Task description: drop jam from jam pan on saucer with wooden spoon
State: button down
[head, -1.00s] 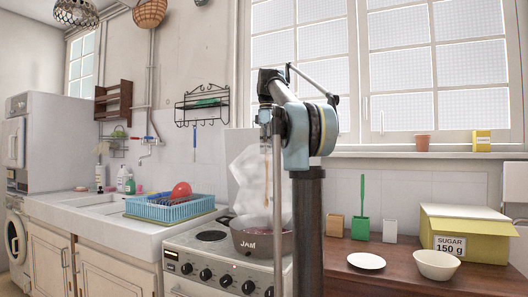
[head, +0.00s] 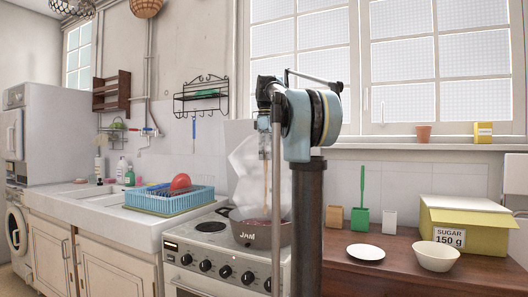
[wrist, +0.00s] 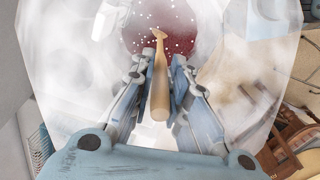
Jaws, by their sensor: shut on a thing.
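The grey jam pan (head: 262,238), marked JAM, stands on the stove with steam above it. Its dark red jam (wrist: 185,25) with pale specks shows in the wrist view. My gripper (wrist: 160,78) is shut on the wooden spoon (wrist: 160,90), with the handle end toward the wrist camera and the head over the jam. The gripper (head: 265,150) hangs above the pan in the head view, and the spoon (head: 266,183) points down toward it. Steam blurs the spoon's lower end, so I cannot tell whether it touches the jam. The white saucer (head: 366,252) lies on the brown dresser, right of my arm.
A white bowl (head: 437,257) and a yellow-green sugar box (head: 482,228) stand right of the saucer. A green brush holder (head: 360,219) and small containers are behind it. A blue dish rack (head: 168,199) is left of the stove (head: 205,245).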

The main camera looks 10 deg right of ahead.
aim_at(266, 168)
jog(key=shift+f, duration=4.15)
jog(key=shift+r, duration=6.55)
